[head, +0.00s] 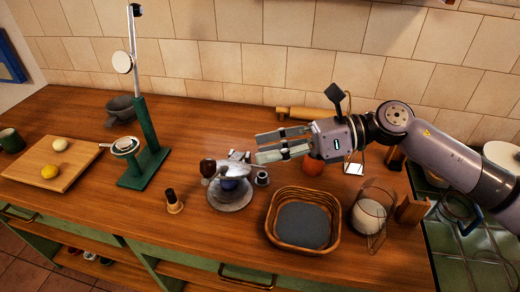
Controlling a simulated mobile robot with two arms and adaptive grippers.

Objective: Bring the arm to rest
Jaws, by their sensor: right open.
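My right arm comes in from the right, and its gripper (266,148) points left over the middle of the wooden counter. It is open, and I see nothing held between its fingers. Below and left of the fingertips, a metallic pot (233,171) with a dark rounded handle sits on a round grey plate (231,205). The gripper appears above and apart from the pot, though the exact gap is hard to judge. My left gripper is out of view.
A wicker basket (329,242) and a glass holder with white contents (370,217) stand below my arm. A rolling pin (288,112) lies behind it. A green stand (141,145) rises at left, beside a cutting board (82,158).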

